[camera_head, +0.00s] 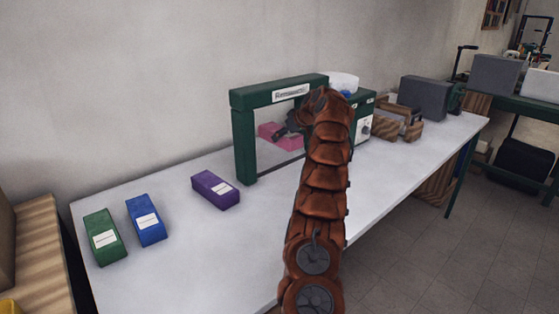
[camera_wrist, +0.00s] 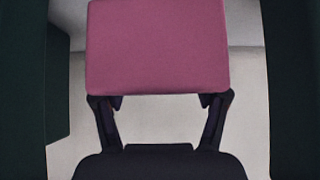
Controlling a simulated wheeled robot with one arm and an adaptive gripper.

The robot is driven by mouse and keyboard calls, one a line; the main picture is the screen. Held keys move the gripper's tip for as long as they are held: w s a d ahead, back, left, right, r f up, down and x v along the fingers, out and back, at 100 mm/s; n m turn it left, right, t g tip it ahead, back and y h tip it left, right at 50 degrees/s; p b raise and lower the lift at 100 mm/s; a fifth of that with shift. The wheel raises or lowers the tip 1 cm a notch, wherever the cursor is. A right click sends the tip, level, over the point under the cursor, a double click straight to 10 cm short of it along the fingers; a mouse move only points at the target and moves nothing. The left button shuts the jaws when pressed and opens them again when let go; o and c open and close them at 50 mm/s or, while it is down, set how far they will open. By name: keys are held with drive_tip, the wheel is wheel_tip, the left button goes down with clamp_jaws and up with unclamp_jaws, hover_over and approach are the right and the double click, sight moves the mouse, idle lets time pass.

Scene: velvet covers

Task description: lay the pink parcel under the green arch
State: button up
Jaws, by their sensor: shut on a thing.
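The pink parcel (camera_head: 284,138) shows through the opening of the green arch (camera_head: 243,140), close to the left post. My gripper (camera_head: 287,129) is shut on it; my arm hides part of the opening and the right post. In the wrist view, the pink parcel (camera_wrist: 158,45) fills the top middle, at the tips of my gripper (camera_wrist: 160,99). Dark green uprights (camera_wrist: 25,90) stand on both sides of the picture. I cannot tell whether the parcel touches the table or how deep it sits in the arch.
A purple parcel (camera_head: 215,189), a blue parcel (camera_head: 146,220) and a green parcel (camera_head: 104,237) lie on the white table (camera_head: 200,260) left of the arch. A wooden holder (camera_head: 397,120) and a grey box (camera_head: 425,97) stand right. The table's front left is clear.

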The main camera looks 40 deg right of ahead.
drive_tip(key=f, duration=0.3)
drive_tip(key=d+f+b, duration=0.1)
drive_tip(key=f, duration=0.1)
drive_tip(key=shift+s+f, duration=0.3)
drive_tip(key=shift+s, duration=0.1)
drive_tip(key=shift+a+f, duration=0.1)
drive_tip(key=shift+f, duration=1.9)
drive_tip(key=shift+f+b, duration=0.15)
drive_tip(key=shift+b, duration=0.15)
drive_tip(key=o, duration=1.5)
drive_tip(key=shift+c, duration=0.2)
drive_tip(key=shift+r, duration=0.25)
drive_tip(key=v, duration=1.2)
drive_tip(key=shift+b, duration=0.3)
